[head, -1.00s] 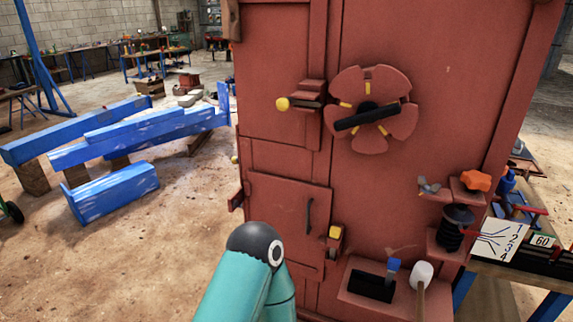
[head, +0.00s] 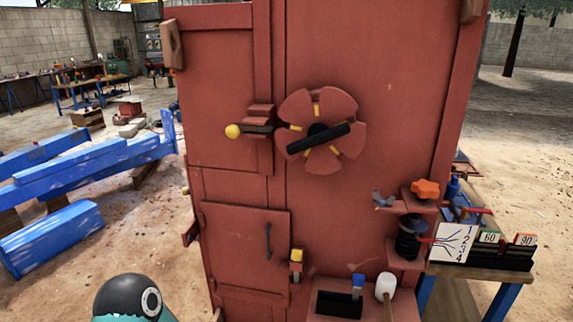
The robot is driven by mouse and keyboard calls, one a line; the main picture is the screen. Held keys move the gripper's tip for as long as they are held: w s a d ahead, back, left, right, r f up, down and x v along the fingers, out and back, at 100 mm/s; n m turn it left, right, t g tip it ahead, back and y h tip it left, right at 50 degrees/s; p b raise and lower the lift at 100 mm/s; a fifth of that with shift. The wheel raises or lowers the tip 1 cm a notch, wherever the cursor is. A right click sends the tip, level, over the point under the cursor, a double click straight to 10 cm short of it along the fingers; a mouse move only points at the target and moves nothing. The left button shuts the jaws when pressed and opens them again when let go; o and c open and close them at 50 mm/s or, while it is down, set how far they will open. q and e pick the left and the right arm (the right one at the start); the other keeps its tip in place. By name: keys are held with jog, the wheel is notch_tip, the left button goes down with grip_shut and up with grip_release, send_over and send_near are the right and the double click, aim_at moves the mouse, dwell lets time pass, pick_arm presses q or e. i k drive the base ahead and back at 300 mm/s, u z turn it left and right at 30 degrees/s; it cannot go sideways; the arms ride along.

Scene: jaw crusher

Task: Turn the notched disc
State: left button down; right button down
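The notched disc (head: 337,107) is a red round plate with several notches marked in yellow, mounted on the upper front of the red crusher body (head: 390,65). A black bar handle (head: 318,139) crosses its hub, tilted up to the right. A yellow-knobbed lever (head: 233,131) sits in a red bracket just left of the disc. One of my teal arm links with a dark round joint shows at the bottom left, well below the disc. Neither gripper is in view.
A lower door (head: 245,250) has a dark handle. An orange star knob (head: 425,189), a black spring (head: 409,238), a blue-topped lever (head: 357,285) and a white-headed mallet (head: 386,287) are at lower right. A numbered board (head: 454,243) stands beside them.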

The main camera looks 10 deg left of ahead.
aim_at(320, 131)
jog(key=u, duration=0.25)
jog(key=i, duration=1.15)
jog(key=u, duration=0.35)
